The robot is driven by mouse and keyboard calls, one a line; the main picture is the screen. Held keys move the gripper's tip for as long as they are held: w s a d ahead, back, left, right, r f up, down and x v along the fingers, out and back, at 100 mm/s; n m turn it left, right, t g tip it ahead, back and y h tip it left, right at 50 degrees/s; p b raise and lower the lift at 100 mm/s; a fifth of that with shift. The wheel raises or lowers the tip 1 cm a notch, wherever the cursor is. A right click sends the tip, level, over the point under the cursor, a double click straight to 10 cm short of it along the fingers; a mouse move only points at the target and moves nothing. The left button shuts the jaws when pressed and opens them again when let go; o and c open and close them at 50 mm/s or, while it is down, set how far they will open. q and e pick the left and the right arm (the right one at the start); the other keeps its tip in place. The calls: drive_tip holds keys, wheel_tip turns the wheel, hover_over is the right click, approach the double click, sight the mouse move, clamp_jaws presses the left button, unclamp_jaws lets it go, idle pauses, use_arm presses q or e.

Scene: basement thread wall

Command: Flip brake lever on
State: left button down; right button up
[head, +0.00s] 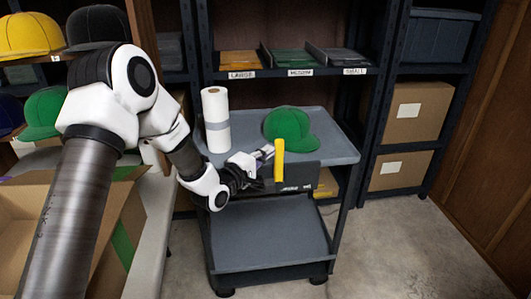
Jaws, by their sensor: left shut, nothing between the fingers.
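My right gripper is not in view.
The grey cart (340,146) has an empty lower shelf (270,240). A white roll (215,118) stands at its left. Shelves with labelled trays (290,60) and cardboard boxes (417,112) are behind. An open carton (25,215) is at left. The floor (400,240) at right is clear.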

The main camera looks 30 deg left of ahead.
use_arm(q)
drive_tip(key=w+d+m+g+y+p, duration=0.2)
drive_tip(key=w+d+m+g+p, duration=0.2)
drive_tip(key=d+p, duration=0.3)
drive_tip(key=shift+w+d+f+p, duration=0.25)
drive_tip(key=shift+w+d+p, duration=0.15)
drive_tip(key=shift+w+p, duration=0.25)
idle(0.3)
